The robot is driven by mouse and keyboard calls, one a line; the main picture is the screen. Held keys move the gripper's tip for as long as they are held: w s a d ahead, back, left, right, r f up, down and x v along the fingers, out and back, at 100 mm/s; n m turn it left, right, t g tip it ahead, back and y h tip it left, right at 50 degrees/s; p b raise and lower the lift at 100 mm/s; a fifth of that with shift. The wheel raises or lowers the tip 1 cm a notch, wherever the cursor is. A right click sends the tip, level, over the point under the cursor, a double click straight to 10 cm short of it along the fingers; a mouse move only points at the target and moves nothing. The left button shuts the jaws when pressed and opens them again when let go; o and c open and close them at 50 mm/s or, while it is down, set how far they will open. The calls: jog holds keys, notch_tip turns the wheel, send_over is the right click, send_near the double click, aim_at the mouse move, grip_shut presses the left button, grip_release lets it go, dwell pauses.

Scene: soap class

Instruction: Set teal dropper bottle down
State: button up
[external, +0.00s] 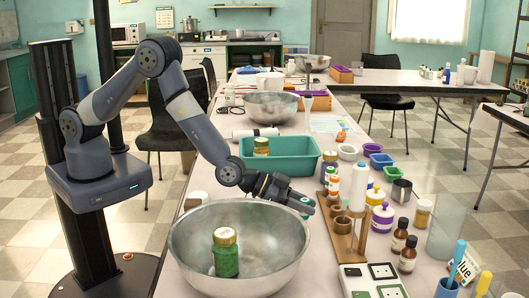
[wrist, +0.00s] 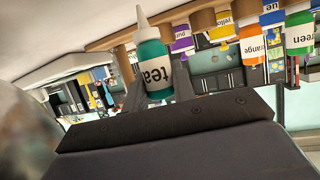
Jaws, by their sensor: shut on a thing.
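The teal dropper bottle (wrist: 153,72), with a white nozzle and a label reading "teal", is between the fingers of my gripper (wrist: 158,88) in the wrist view. My gripper (external: 300,200) is shut on it. In the external view the gripper is above the table, between the large steel bowl and a wooden rack (external: 344,248); only a small teal bit of the bottle (external: 306,200) shows there. In the wrist view, purple, yellow, blue, orange and green labelled dropper bottles (wrist: 255,45) stand in a row beyond the held bottle.
A steel bowl (external: 190,262) holding a green jar (external: 226,254) stands in front. A teal tub (external: 283,165) with a jar is behind the gripper.

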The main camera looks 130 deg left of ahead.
jog(key=shift+f, duration=0.2)
jog(key=shift+f+b, duration=0.2)
jog(key=shift+b, duration=0.1)
jog(key=o, duration=1)
jog(key=shift+r, duration=0.1)
jog(key=shift+r+p, duration=0.25)
jog(key=shift+p, duration=0.15)
jog(key=shift+s+d, duration=0.25)
jog(key=shift+s, duration=0.1)
jog(key=b+v, duration=0.1)
jog(key=v, duration=1)
jog(key=shift+b, duration=0.4)
